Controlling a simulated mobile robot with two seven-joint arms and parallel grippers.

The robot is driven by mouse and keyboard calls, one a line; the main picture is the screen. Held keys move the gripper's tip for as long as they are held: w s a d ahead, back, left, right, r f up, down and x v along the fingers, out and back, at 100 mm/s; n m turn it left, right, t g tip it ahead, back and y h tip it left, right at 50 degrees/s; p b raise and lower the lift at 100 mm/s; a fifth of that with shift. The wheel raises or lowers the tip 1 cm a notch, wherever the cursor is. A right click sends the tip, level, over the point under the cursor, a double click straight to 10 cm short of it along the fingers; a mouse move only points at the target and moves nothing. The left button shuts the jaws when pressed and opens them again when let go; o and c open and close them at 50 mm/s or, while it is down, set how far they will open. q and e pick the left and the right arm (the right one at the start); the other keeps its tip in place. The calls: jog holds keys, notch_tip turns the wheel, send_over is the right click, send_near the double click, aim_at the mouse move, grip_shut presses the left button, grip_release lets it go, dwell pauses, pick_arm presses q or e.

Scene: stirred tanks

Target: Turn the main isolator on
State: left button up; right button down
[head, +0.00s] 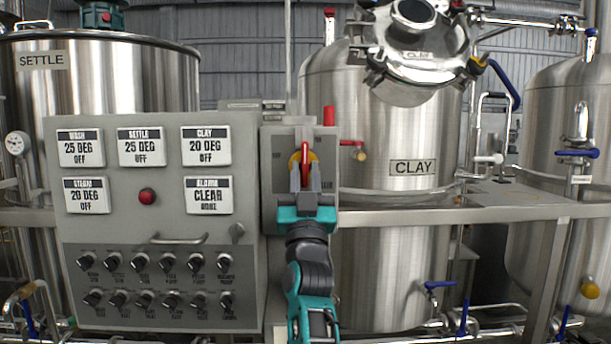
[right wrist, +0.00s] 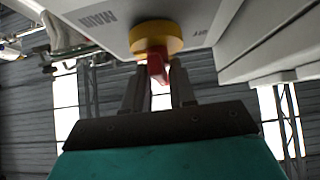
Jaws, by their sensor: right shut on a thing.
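The main isolator is a red handle (head: 305,165) on a yellow round base (head: 294,160), on the grey box right of the control panel. The handle looks upright in the head view. My right gripper (head: 305,183) reaches up from below and is shut on the handle, one finger on each side. In the right wrist view the yellow base (right wrist: 157,37) and red handle (right wrist: 156,66) show between the fingers (right wrist: 158,85). The box's lettering is partly hidden or too small to read. My left gripper is not in view.
The control panel (head: 150,235) stands left, with display plates, a red button (head: 147,196) and several black knobs. The CLAY tank (head: 415,165) stands behind on the right, the SETTLE tank (head: 100,80) on the left. A steel rail (head: 450,213) runs right of the box.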

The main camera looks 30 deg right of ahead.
dwell(0.3)
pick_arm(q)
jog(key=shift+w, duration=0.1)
pick_arm(e)
jog(key=c, duration=1.1)
grip_release()
jog(key=shift+c, duration=0.2)
